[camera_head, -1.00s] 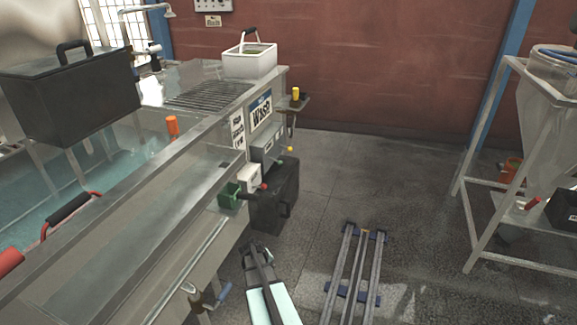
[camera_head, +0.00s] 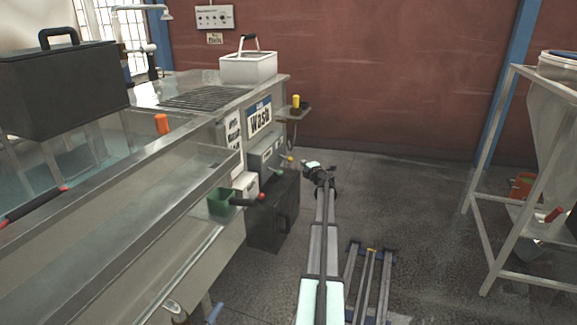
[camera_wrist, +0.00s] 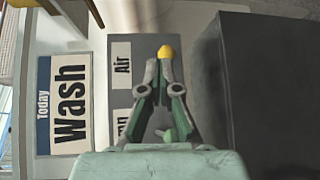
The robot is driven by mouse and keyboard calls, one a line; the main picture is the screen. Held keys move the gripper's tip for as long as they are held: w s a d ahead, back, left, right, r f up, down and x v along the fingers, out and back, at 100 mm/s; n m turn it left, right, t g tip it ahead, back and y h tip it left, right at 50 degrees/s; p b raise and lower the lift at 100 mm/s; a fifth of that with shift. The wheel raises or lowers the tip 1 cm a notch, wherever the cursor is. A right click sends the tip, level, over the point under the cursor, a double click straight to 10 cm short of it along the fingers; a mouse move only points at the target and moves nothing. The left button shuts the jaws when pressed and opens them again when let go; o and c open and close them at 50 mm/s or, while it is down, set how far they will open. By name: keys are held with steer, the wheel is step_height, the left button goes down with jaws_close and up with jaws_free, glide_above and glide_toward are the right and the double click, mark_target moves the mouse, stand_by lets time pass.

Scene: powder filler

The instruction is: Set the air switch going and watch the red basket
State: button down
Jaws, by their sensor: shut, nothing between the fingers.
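The air switch is a grey box (camera_head: 264,155) on the end of the steel wash bench, with an "Air" label (camera_wrist: 121,70) in the wrist view. Its yellow knob (camera_head: 290,160) shows in the wrist view (camera_wrist: 165,52) just beyond my fingertips; I cannot tell whether they touch. My gripper (camera_head: 314,167) is shut and empty, to the right of the knob in the head view. A green knob (camera_wrist: 180,133) shows behind my fingers. A dark handle with red ends (camera_head: 36,204) sits at the left tank; no basket body is clearly visible there.
A black box (camera_head: 273,213) stands below the switches, close to my arm. A green cup (camera_head: 222,200) sticks out from the bench. A small shelf with a yellow-topped item (camera_head: 296,104) is above the knob.

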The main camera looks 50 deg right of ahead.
mark_target(287, 158)
steer(key=a+n+y, duration=0.1)
steer(key=w+a+f+n+y, duration=0.1)
steer(key=a, duration=0.1)
steer(key=shift+w+a+f+n+t+y, duration=0.15)
steer(key=shift+w+a+n+t+y, duration=0.1)
steer(key=shift+w+n+t+y, duration=0.15)
steer(key=shift+d, duration=0.1)
steer(key=b+x, duration=0.2)
steer(key=x, duration=0.8)
steer(key=shift+p, duration=0.5)
